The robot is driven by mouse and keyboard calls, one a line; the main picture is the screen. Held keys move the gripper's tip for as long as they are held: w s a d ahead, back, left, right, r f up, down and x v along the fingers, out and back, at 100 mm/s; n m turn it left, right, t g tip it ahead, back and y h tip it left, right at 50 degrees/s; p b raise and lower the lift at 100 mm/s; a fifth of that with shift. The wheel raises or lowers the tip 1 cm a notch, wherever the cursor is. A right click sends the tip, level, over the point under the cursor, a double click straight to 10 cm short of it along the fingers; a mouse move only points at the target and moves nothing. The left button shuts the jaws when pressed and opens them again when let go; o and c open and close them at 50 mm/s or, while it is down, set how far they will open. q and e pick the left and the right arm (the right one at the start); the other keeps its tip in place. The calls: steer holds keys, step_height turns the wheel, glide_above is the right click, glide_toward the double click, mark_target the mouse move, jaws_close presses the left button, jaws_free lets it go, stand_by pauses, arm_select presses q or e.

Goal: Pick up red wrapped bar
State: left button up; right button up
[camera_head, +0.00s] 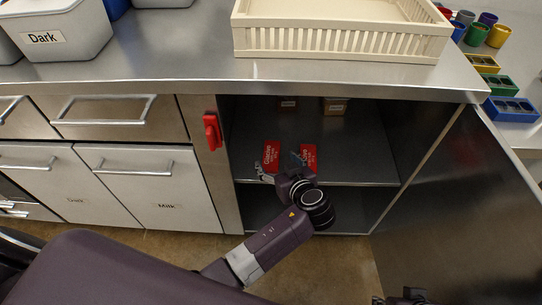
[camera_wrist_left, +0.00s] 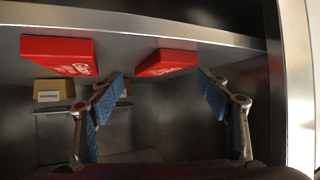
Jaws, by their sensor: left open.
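Two red wrapped bars with white lettering lie side by side on the cabinet's upper shelf: the left bar (camera_head: 270,152) and the right bar (camera_head: 309,152). My left gripper (camera_head: 284,164) is at the shelf's front, by the near ends of the bars. A dark part at the bottom edge of the head view may be my right gripper (camera_head: 405,297).
The shelf (camera_head: 345,160) also holds small cardboard boxes (camera_head: 334,106) at the back. The open cabinet door (camera_head: 460,200) stands to the right. A red latch (camera_head: 212,130) is on the left post. A cream crate (camera_head: 340,42) sits on the counter above.

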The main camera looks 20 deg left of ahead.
mark_target(271, 155)
arm_select(q)
steer(key=x, duration=0.4)
steer(key=shift+r, duration=0.2)
steer(key=c, duration=1.6)
